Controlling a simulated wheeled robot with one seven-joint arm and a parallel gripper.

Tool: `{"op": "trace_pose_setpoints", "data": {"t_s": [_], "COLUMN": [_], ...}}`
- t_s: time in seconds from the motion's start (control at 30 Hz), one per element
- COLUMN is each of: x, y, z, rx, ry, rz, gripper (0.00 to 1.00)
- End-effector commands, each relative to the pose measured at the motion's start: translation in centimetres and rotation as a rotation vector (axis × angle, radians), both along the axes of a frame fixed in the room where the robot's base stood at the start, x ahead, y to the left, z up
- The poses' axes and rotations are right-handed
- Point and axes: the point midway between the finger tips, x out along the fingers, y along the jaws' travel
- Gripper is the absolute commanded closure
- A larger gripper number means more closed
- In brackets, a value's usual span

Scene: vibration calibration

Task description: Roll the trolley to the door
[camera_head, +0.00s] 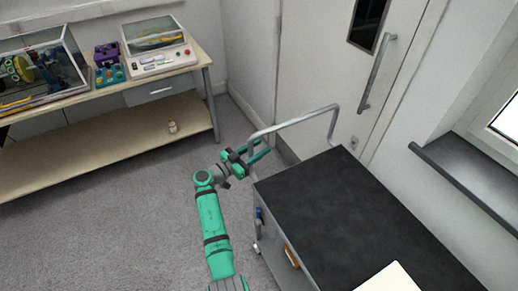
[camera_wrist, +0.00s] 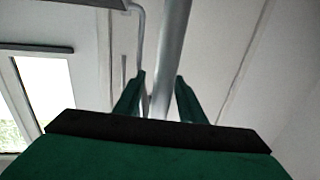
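The trolley (camera_head: 335,205) has a black top and grey sides. Its grey tube push handle (camera_head: 292,122) rises from the far end, close to the door (camera_head: 330,75). The door is closed, pale, with a long vertical pull handle (camera_head: 377,75). My gripper (camera_head: 262,152) is at the left upright of the push handle. In the wrist view the two green fingers (camera_wrist: 160,78) stand apart, with the grey tube (camera_wrist: 172,50) running between them. Gaps show on both sides of the tube near the finger bases; contact is not clear.
A wooden workbench (camera_head: 110,158) with instruments stands at the left. A dark window sill (camera_head: 465,180) juts out on the right, near the trolley. Grey carpet (camera_head: 120,240) is clear left of the trolley. A pale sheet or box (camera_head: 392,280) lies on the trolley's near end.

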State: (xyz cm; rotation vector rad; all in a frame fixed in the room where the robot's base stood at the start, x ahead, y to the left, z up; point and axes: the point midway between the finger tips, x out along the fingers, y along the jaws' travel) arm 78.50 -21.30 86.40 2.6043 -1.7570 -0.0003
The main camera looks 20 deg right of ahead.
Motion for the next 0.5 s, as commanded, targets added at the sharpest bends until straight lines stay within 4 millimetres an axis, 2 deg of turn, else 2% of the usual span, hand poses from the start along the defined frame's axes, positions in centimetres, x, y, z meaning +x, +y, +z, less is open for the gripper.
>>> {"op": "trace_pose_setpoints", "data": {"t_s": [0.17,0.5], "x": [-0.5,-2.8], "y": [1.4,7.2], "z": [0.0,0.0], "rx": [-0.001,0.000], "ry": [0.000,0.000], "rz": [0.003,0.003], "gripper": [0.64,0.64]}}
